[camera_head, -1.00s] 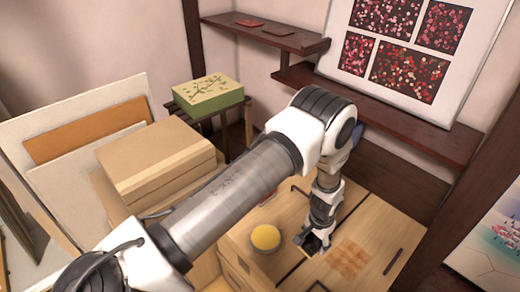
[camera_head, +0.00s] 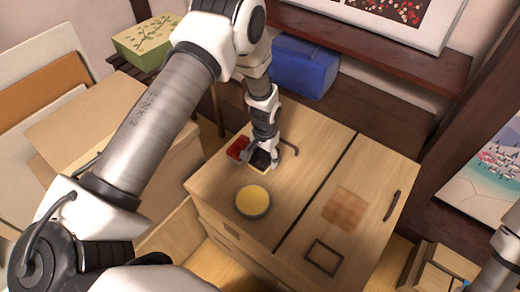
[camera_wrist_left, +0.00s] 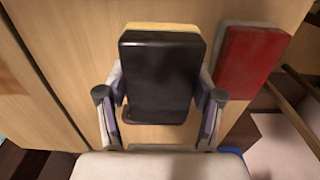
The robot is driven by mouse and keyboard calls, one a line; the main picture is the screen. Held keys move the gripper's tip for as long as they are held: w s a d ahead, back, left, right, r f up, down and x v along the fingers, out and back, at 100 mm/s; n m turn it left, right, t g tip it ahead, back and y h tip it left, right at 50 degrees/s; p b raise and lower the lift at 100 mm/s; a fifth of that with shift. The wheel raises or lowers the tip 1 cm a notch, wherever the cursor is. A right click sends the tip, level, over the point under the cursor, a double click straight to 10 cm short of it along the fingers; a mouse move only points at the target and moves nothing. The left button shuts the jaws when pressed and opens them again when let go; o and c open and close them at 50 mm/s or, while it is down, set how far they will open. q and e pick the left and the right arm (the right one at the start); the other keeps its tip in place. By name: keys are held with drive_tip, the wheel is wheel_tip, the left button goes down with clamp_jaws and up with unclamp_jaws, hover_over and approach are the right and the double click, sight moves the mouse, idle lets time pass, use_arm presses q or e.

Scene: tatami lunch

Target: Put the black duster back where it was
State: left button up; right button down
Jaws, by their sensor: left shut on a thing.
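The black duster (camera_wrist_left: 160,75), with a yellowish layer behind its black face, is held between the fingers of my left gripper (camera_wrist_left: 160,112) in the left wrist view. In the head view the black duster (camera_head: 261,160) is at the tip of my left gripper (camera_head: 265,162), over the back left part of the wooden cabinet top (camera_head: 300,200). A red duster (camera_head: 238,148) lies just left of it, a small gap apart; it also shows in the left wrist view (camera_wrist_left: 250,60). I cannot tell whether the black duster touches the top. My right gripper is out of view.
A yellow-topped round tin (camera_head: 253,201) stands in front of the gripper. A dark square outline (camera_head: 323,257) and a brown patch (camera_head: 343,208) are to the right on the top. A blue box (camera_head: 303,67) is behind. Cardboard boxes (camera_head: 85,115) stand left.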

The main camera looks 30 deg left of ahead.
sight(264, 161)
use_arm(q)
drive_tip(key=shift+w+a+f, duration=0.1)
drive_tip(key=shift+w+a, duration=0.1)
drive_tip(key=shift+w, duration=0.1)
wheel_tip(264, 161, down, 4)
drive_tip(key=b, duration=0.3)
drive_tip(key=shift+r+b, duration=0.25)
drive_tip(key=shift+b, duration=0.1)
drive_tip(key=shift+r, duration=0.15)
drive_tip(key=shift+a, duration=0.1)
drive_tip(key=o, duration=1.2)
